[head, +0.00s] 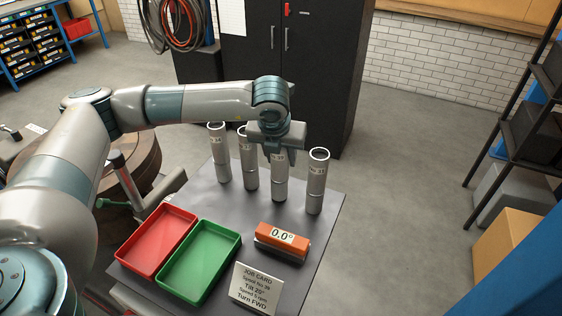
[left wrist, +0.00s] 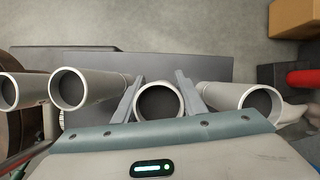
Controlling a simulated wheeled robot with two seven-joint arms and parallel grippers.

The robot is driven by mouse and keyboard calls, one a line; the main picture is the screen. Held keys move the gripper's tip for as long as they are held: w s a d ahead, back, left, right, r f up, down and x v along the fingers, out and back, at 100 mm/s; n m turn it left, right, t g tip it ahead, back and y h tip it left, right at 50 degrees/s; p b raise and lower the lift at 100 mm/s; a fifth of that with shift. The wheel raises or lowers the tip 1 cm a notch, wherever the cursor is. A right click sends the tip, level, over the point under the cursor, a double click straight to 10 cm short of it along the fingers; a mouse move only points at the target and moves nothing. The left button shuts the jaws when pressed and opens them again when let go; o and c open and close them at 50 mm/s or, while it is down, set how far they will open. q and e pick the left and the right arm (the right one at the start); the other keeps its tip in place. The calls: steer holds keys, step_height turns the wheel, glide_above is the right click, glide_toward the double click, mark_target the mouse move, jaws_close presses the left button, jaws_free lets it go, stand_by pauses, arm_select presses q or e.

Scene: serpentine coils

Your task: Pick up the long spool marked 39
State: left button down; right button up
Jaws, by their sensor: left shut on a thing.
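Several tall grey hollow spools stand upright in a row on the grey table (head: 318,238). From the left they are the first (head: 219,160), the second (head: 248,170), the third (head: 280,187) and the fourth (head: 316,190). Their number labels are too small to read. My left gripper (head: 279,150) points down over the third spool and is shut on its upper part, hiding its top. In the left wrist view this spool's open end (left wrist: 160,101) sits between the two fingers, with neighbours apart on both sides. My right gripper is not seen.
A red tray (head: 150,258), a green tray (head: 193,282), an orange level reading 0.0° (head: 282,240) and a job card (head: 257,287) are at the table's front. A dark cabinet (head: 335,70) stands behind. Neighbouring spools are close to my fingers.

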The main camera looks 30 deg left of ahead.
arm_select(q)
step_height(320, 180, up, 8)
steer(key=b, duration=0.3)
steer(key=shift+r+b, duration=0.3)
steer(key=shift+r, duration=0.4)
steer(key=shift+f, duration=0.1)
